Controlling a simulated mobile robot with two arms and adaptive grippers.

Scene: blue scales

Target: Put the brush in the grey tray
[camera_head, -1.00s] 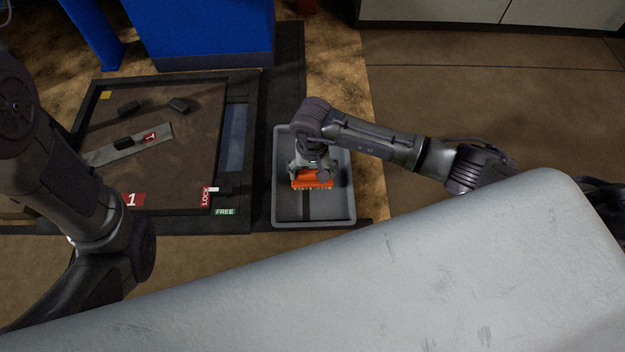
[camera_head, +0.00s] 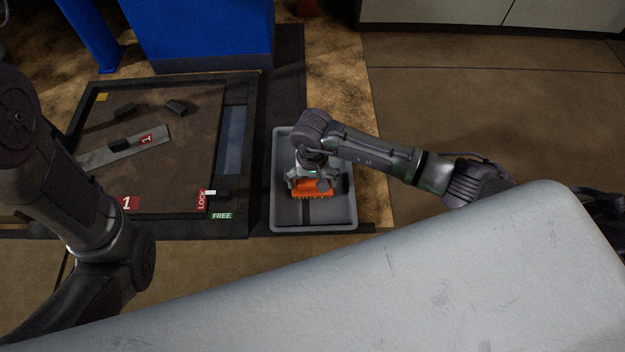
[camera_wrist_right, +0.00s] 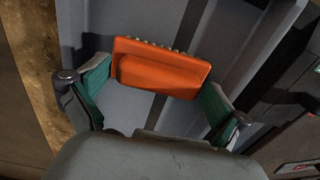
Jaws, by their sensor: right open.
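The orange brush (camera_head: 314,189) is inside the grey tray (camera_head: 351,205), in its middle part. In the right wrist view the brush (camera_wrist_right: 160,70) shows its orange back, with a row of bristle tufts along its far edge. My right gripper (camera_head: 312,184) is over the tray at the brush. In the right wrist view its two green-padded fingers (camera_wrist_right: 152,98) are spread, one near each end of the brush; whether they touch it I cannot tell. The tray floor (camera_wrist_right: 230,45) shows around the brush. My left arm comes in at the left; its gripper is out of the picture.
A dark platform (camera_head: 185,185) with a metal strip, small black blocks and LOCK and FREE labels lies left of the tray. A blue column base (camera_head: 200,35) stands behind. Bare floor (camera_head: 480,110) lies to the right.

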